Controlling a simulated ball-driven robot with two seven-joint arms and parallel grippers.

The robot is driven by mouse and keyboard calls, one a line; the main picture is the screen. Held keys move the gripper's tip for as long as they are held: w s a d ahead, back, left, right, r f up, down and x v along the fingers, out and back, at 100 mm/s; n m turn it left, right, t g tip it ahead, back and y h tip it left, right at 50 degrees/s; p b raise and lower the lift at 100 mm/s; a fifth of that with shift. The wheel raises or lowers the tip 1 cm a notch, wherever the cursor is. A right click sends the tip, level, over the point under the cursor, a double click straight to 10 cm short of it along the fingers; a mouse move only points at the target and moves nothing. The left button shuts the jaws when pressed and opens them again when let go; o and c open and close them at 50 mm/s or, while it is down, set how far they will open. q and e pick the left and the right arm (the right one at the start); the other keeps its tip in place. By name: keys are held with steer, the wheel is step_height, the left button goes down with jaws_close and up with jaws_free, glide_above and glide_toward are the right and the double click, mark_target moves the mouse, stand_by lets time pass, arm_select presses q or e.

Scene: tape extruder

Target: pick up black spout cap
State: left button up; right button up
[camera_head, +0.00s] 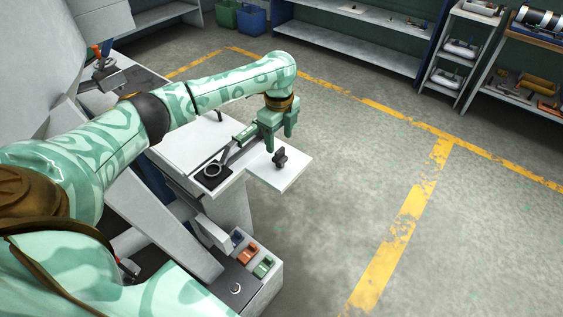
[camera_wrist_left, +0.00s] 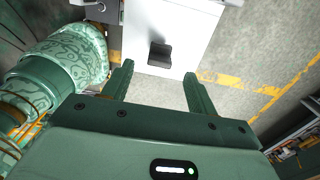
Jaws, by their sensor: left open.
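The black spout cap (camera_head: 280,158) is a small dark piece on the white plate (camera_head: 291,176) that juts from the machine. In the left wrist view, a dark block that looks like the cap (camera_wrist_left: 160,54) sits on the white surface, just past the fingertips and between their lines. My left gripper (camera_head: 279,143) is open, with nothing between its fingers. It is close to the cap, on its far side in the head view, and its fingers also show in the left wrist view (camera_wrist_left: 158,70). My right gripper is not in view.
Beside the plate are a black round fitting (camera_head: 212,171) with a handle and a small green-topped part (camera_head: 245,131). A control box (camera_head: 253,271) with coloured switches is below. Shelves (camera_head: 350,42) stand at the back. The floor (camera_head: 480,240) at right is clear.

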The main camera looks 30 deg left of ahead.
mark_target(280, 150)
arm_select(q)
step_height(280, 150, down, 6)
steer(key=b, duration=0.3)
steer(key=shift+d+r, duration=0.1)
steer(key=shift+r, duration=0.15)
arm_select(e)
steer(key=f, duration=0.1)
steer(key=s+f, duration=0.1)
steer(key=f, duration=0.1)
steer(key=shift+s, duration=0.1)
arm_select(q)
steer(key=c, duration=1)
